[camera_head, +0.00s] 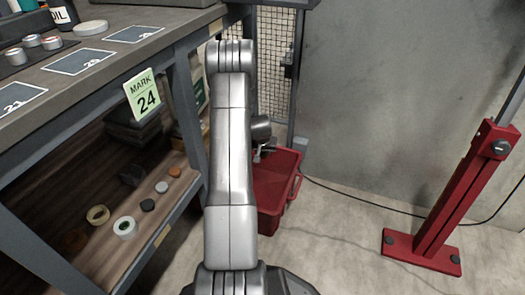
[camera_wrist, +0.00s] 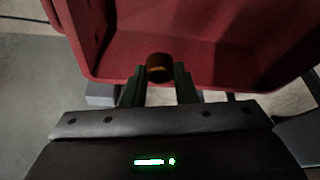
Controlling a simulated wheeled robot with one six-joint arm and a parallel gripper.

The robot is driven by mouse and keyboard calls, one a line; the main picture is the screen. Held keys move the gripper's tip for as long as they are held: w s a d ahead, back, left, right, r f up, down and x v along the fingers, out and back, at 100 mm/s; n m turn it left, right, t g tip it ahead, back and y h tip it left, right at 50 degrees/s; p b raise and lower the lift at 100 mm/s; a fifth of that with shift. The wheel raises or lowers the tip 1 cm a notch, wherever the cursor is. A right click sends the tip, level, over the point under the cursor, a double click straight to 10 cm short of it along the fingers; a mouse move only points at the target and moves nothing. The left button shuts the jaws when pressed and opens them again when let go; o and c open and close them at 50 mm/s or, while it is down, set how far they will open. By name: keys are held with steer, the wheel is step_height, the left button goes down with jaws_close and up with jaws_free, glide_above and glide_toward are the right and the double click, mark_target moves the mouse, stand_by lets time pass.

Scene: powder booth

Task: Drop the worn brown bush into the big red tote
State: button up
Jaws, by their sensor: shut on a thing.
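The brown bush (camera_wrist: 160,68) shows in the wrist view, held between the fingertips of my gripper (camera_wrist: 160,82). The big red tote (camera_wrist: 110,70) fills the upper part of that view, and the bush appears against its inside. In the head view the red tote (camera_head: 272,190) stands on the floor beyond my arm, beside the workbench. My arm hides its left part. How high the bush is above the tote floor I cannot tell.
A workbench (camera_head: 95,62) with a lower shelf (camera_head: 150,215) stands at left, with rings and discs on the shelf. A sign marked 24 (camera_head: 143,93) hangs on its edge. A red stand (camera_head: 440,215) is at right. A cable crosses the otherwise open floor (camera_head: 340,240).

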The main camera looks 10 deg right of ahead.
step_height(320, 180, down, 3)
steer(key=shift+f+b, duration=0.1)
steer(key=shift+b, duration=0.6)
steer(key=o, duration=1.1)
steer(key=shift+c, duration=0.2)
steer(key=p+v, duration=0.5)
steer(key=v, duration=0.8)
steer(key=shift+s+r, duration=0.2)
steer(key=shift+r, duration=0.2)
steer(key=shift+a+f, duration=0.1)
